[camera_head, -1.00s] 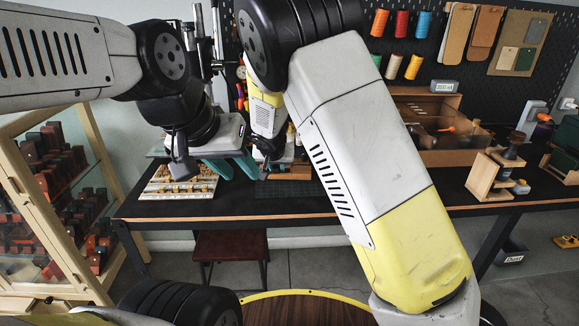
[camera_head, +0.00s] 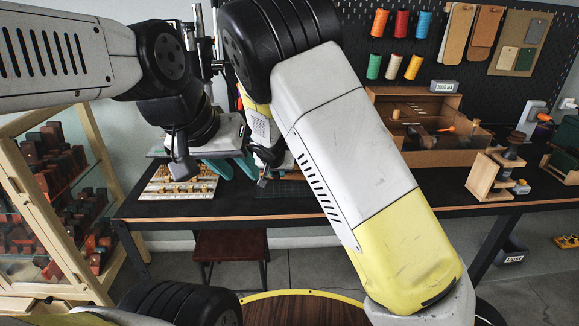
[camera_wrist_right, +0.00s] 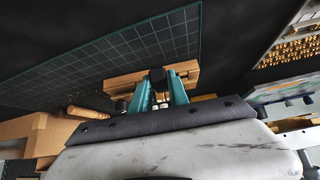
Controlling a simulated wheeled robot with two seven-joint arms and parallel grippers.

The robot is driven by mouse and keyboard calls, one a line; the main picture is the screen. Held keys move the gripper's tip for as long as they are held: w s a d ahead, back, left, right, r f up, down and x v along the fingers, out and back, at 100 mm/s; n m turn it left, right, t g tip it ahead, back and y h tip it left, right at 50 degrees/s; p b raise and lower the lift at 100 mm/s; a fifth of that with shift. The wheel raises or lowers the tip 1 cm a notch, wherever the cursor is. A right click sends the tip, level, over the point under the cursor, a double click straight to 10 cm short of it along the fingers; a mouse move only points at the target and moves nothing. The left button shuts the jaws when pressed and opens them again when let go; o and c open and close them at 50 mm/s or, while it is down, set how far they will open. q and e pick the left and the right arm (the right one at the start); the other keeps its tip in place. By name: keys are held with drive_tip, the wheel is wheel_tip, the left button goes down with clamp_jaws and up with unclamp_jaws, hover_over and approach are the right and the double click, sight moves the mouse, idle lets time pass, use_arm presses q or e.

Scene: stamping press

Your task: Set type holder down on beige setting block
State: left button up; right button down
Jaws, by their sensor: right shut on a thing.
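In the right wrist view, the two teal fingers of my right gripper (camera_wrist_right: 158,92) are closed on a small dark piece, which I take to be the type holder (camera_wrist_right: 157,76). A beige wooden block (camera_wrist_right: 122,86), likely the setting block, shows on both sides of the fingertips. I cannot tell whether the holder touches it. In the head view my own right arm hides most of this spot. My left gripper (camera_head: 232,166) has its teal fingers spread apart over the bench, beside my right wrist, with nothing seen between them.
A green cutting mat (camera_wrist_right: 110,60) lies beside the block. A tray of brass type (camera_head: 180,182) lies at the bench's left. A wooden organizer (camera_head: 430,150) and a wooden stand (camera_head: 487,176) are at the right. A glass-sided cabinet (camera_head: 50,200) stands at the left.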

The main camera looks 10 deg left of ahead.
drive_tip(key=shift+f, duration=0.3)
drive_tip(key=c, duration=1.2)
unclamp_jaws()
drive_tip(key=shift+f, duration=0.1)
drive_tip(key=v, duration=0.8)
